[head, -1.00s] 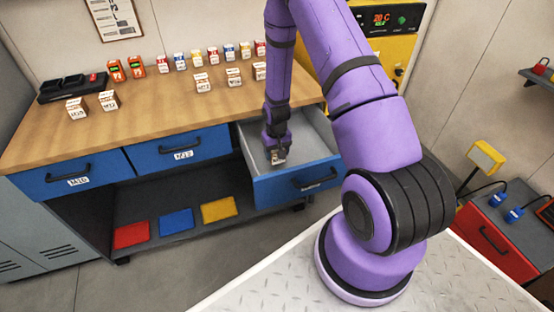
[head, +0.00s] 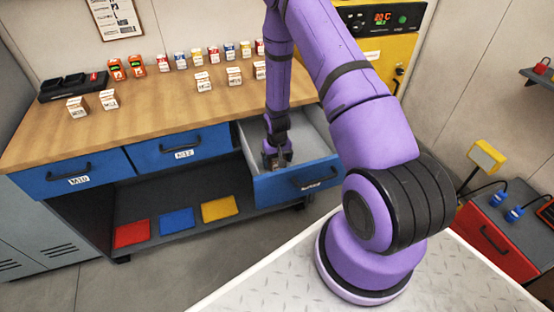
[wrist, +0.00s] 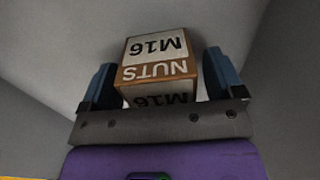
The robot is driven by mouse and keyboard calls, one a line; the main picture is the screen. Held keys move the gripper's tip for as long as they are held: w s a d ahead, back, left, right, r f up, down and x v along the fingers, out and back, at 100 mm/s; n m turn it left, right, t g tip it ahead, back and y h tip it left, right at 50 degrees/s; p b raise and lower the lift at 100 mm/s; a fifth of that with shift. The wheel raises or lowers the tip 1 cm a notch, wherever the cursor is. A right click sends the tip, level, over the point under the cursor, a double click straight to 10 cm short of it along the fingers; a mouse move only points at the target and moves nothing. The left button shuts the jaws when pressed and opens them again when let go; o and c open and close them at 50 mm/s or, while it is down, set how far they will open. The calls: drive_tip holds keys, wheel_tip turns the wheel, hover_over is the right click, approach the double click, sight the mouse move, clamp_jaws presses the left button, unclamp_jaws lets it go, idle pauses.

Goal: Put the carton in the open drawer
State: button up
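The carton (wrist: 158,72) is a small white and brown box marked "M16 NUTS". In the wrist view it sits between the two fingers of my gripper (wrist: 163,85), with a narrow gap at the right finger; contact on the left is unclear. In the head view my gripper (head: 277,163) is low inside the open drawer (head: 298,185), its fingers spread, and the carton is mostly hidden by it. The drawer is blue outside with a grey interior, pulled out at the right of the bench.
Two shut blue drawers (head: 72,178) (head: 180,152) are to the left. Several cartons stand on the wooden bench top (head: 150,110). Red, blue and yellow mats (head: 219,208) lie on the shelf below. The drawer walls stand close around my gripper.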

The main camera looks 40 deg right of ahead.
drive_tip(key=s+a+r+n+t, duration=0.1)
drive_tip(key=s+a+r, duration=0.2)
drive_tip(key=r, duration=1.7)
drive_tip(key=s+a+r+t, duration=0.2)
drive_tip(key=a+r, duration=0.2)
drive_tip(key=r, duration=1.7)
drive_tip(key=s+a+r+n+t, duration=0.1)
drive_tip(key=s+a+r, duration=0.1)
drive_tip(key=s+r, duration=0.5)
drive_tip(key=s+a+r+n+t, duration=0.1)
drive_tip(key=s+a+r, duration=0.2)
drive_tip(key=s+r, duration=0.4)
drive_tip(key=s, duration=0.7)
drive_tip(key=shift+s+a, duration=0.25)
drive_tip(key=shift+a, duration=0.1)
